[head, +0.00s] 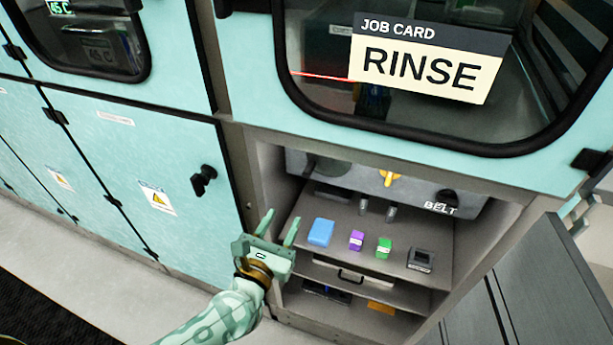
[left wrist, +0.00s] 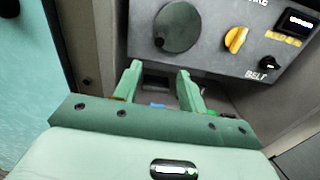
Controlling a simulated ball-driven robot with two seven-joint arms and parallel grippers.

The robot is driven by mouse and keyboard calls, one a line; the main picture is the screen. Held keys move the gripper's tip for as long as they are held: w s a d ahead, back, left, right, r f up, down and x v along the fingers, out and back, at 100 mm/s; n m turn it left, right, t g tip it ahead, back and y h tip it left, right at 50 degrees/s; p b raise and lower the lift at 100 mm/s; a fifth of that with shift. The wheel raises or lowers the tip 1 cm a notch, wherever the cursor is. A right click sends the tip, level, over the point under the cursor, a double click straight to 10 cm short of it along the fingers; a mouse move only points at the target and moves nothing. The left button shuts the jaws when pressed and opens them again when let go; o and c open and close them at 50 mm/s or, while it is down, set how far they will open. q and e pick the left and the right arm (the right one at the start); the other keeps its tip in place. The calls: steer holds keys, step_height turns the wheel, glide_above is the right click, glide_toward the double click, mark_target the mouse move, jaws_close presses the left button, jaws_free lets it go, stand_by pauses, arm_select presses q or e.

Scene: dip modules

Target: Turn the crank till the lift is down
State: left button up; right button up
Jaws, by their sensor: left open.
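A round dark grey disc (left wrist: 180,28) with a small black knob (left wrist: 159,42) near its edge is on the grey control panel; it looks like the crank. In the head view the disc (head: 325,168) shows partly, in shadow at the panel's left. My left gripper (head: 279,222) is open and empty at the left front of the recess, below and left of the panel. In the left wrist view its fingers (left wrist: 158,70) point toward the panel, below the disc and apart from it. I cannot make out the lift for certain. My right gripper is not in view.
The grey panel (head: 420,190) has a yellow knob (head: 389,178) and a black BELT knob (head: 447,196). Blue (head: 321,232), purple (head: 356,240) and green (head: 384,248) blocks and a dark device (head: 420,260) sit on the shelf below. The recess's side walls bound the space.

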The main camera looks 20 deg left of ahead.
mark_target(304, 179)
arm_select(q)
steer(key=w+b, duration=0.1)
steer(key=w, duration=1.4)
steer(key=shift+d+b, duration=0.2)
steer(key=shift+b, duration=0.15)
jaws_close()
